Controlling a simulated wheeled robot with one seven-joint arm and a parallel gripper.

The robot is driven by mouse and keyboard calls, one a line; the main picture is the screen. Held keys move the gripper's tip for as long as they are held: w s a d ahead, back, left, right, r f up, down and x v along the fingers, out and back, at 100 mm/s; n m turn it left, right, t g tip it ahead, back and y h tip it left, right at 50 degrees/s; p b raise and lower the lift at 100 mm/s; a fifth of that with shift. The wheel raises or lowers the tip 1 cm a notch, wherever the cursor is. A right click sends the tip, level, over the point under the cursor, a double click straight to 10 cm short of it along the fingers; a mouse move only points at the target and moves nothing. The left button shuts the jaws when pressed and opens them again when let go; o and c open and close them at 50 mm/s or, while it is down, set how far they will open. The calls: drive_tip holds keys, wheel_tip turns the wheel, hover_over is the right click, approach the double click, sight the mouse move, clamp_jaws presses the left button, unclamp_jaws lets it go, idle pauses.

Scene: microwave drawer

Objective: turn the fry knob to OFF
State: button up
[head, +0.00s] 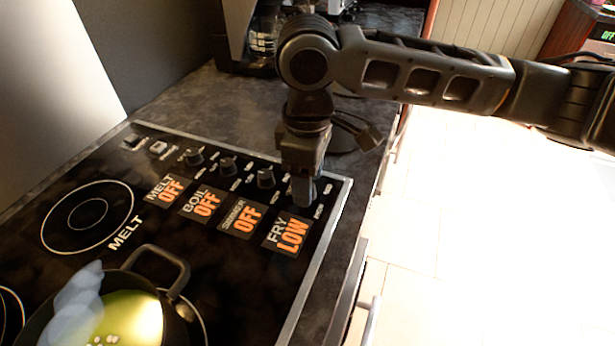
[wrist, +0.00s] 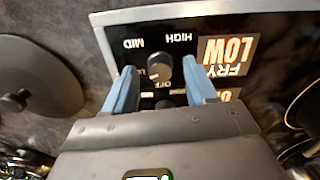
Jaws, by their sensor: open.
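In the wrist view my gripper (wrist: 163,82) is open, with one blue finger on each side of the knob. I cannot tell whether either finger touches it.
Three other knobs (head: 228,166) stand in a row to the left, with MELT, BOIL and SIMMER labels reading OFF. A pan (head: 171,262) with a handle sits on the cooktop at lower left. Dark worktop (head: 352,222) borders the cooktop's right edge.

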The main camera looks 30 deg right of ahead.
drive_tip(key=shift+f, duration=0.35)
drive_tip(key=shift+c, duration=0.4)
clamp_jaws()
drive_tip(key=shift+n, duration=0.4)
drive_tip(key=n, duration=0.6)
drive_tip(key=shift+n, duration=0.3)
drive_tip(key=n+b, duration=0.1)
drive_tip(key=n, duration=0.5)
drive_tip(key=shift+w+b, duration=0.1)
drive_tip(key=shift+b, duration=0.25)
drive_tip(key=shift+n, duration=0.4)
